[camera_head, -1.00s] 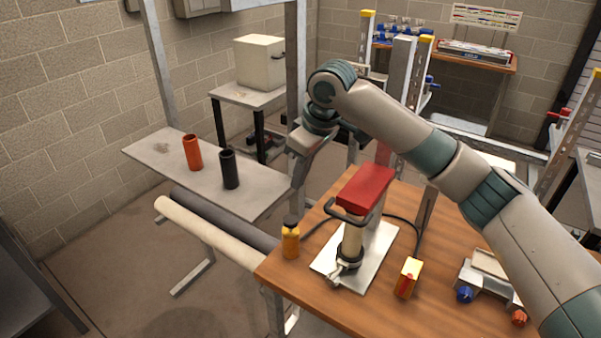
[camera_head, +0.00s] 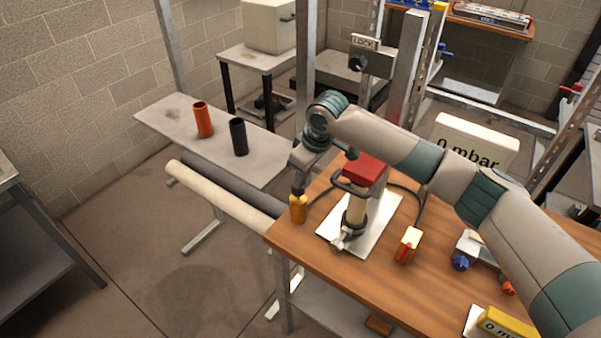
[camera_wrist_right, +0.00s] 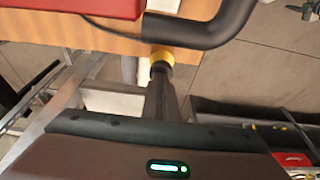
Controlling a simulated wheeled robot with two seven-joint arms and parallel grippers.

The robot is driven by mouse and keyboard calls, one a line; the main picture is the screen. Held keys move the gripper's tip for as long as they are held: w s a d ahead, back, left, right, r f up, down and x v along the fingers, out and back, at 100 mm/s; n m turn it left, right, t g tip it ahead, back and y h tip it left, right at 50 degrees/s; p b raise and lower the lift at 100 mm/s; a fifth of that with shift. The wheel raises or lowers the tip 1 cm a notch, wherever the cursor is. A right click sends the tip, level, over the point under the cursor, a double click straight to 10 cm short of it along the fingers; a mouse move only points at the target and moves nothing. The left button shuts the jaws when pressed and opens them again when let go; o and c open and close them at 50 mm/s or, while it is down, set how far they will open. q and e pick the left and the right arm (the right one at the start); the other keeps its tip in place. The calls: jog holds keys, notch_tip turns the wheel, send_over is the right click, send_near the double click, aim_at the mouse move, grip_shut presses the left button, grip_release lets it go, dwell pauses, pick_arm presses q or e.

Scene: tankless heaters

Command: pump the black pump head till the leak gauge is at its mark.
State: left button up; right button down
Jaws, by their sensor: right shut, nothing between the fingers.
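A small orange bottle (camera_head: 298,212) stands at the left edge of the wooden table; its yellow shoulder (camera_wrist_right: 162,54) shows in the right wrist view. The black pump head on its top is mostly hidden behind my right gripper (camera_head: 298,191). That gripper points down with its fingers (camera_wrist_right: 160,72) shut and empty, their tips at the bottle's top. I cannot tell whether they touch or how far the head is pressed. A white gauge sign (camera_head: 474,148) reads 0 mbar, and a yellow box (camera_head: 505,325) at lower right also shows 0 mbar. My left gripper is not in view.
Right of the bottle stands a red-topped device (camera_head: 365,169) with a black handle (camera_wrist_right: 222,30) on a white plate (camera_head: 382,222). A yellow-and-red box (camera_head: 408,245) stands nearby. Orange (camera_head: 203,119) and black (camera_head: 239,137) cylinders stand on the grey shelf.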

jog(key=shift+s+f, duration=0.1)
jog(key=shift+f, duration=1.25)
